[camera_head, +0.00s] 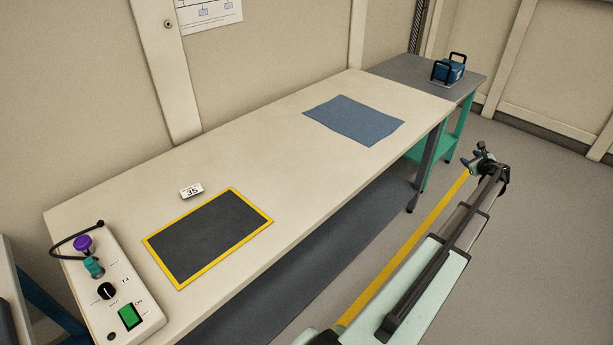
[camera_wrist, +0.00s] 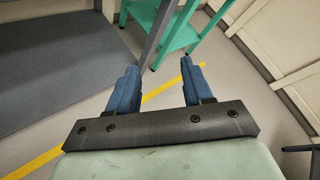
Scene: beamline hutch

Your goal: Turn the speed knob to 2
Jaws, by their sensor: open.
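The speed knob (camera_head: 106,291) is a round black knob on a pale control box (camera_head: 120,280) at the near left end of the bench, in the head view. Small markings surround it, too small to read surely, so its setting cannot be told. My gripper (camera_head: 480,160) is far to the right, beyond the bench's front edge and away from the box. In the wrist view my gripper (camera_wrist: 158,88) is open and empty, its two blue fingers apart above the floor.
The long bench (camera_head: 240,150) carries a yellow-edged dark mat (camera_head: 208,236), a small "35" tag (camera_head: 191,190) and a blue cloth (camera_head: 354,120). A blue device with black handles (camera_head: 449,70) stands on the grey side table (camera_head: 405,70). A black cable (camera_head: 62,243) loops beside the box.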

